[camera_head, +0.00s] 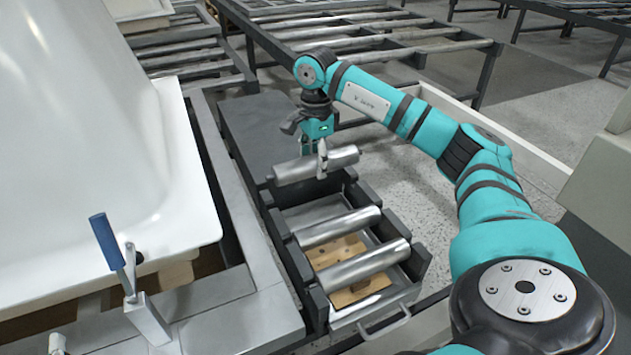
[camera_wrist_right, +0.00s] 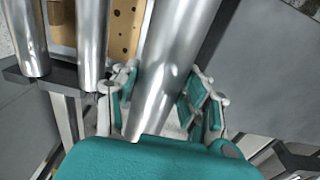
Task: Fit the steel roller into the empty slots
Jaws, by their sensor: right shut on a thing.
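My right gripper (camera_head: 314,158) is shut on a steel roller (camera_head: 340,159), gripping it near its middle. The roller lies roughly level over the far end of a dark roller frame (camera_head: 279,236). In the right wrist view the held roller (camera_wrist_right: 172,50) runs between the finger pads of my right gripper (camera_wrist_right: 162,98). Two other steel rollers, a middle one (camera_head: 338,226) and a near one (camera_head: 362,265), lie across the frame. The empty slots at the far end are partly hidden by the held roller; I cannot tell whether it touches them. My left gripper is out of view.
A wooden board with holes (camera_head: 343,251) lies below the rollers. A white bathtub shell (camera_head: 110,150) stands on the left, with a blue-handled clamp (camera_head: 107,241) at its edge. Metal racks (camera_head: 370,38) stand behind. My right arm crosses the right side.

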